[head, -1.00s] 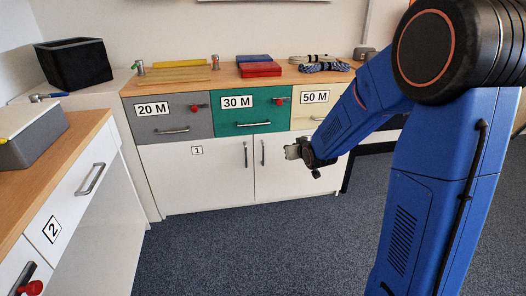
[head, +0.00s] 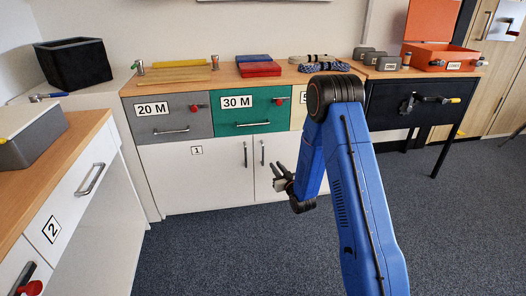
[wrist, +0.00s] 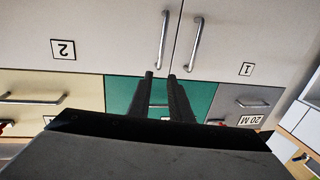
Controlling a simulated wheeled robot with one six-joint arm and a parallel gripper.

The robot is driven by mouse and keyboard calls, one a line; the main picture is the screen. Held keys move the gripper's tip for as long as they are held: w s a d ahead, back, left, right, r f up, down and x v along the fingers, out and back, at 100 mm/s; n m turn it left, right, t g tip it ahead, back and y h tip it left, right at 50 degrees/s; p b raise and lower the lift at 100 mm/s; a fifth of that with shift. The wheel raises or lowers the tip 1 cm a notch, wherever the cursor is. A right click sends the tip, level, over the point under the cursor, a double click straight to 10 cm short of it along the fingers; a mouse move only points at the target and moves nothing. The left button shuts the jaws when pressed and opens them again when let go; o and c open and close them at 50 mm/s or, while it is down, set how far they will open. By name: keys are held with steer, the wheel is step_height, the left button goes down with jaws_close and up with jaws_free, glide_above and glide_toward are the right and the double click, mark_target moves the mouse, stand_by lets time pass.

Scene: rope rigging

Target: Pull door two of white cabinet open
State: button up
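The white cabinet (head: 190,175) stands below the colored drawers, with both doors shut. Door two (head: 266,185) is the right door in the head view, partly hidden behind my arm; its vertical handle (head: 263,153) shows. In the wrist view, which is upside down, door two (wrist: 100,30) is at left with its "2" label (wrist: 63,49) and handle (wrist: 162,40). Door one's handle (wrist: 193,44) is beside it. My gripper (head: 279,172) is in front of door two, right of and below its handle. In the wrist view my gripper (wrist: 160,77) has its fingers apart, empty, apart from both handles.
A counter (head: 75,140) with another "2" label on its drawer is at left. The green 30 M drawer (head: 250,116) is above the doors. A dark cabinet (head: 425,107) stands at right. The carpet (head: 225,250) before the cabinet is clear.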

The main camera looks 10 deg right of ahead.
mark_target(263, 150)
steer(key=w+a, duration=0.1)
steer(key=w, duration=0.4)
steer(key=w+a, duration=0.1)
steer(key=w, duration=0.5)
steer(key=w+a, duration=0.1)
steer(key=w, duration=0.5)
steer(key=shift+a+f, duration=0.25)
jaws_close()
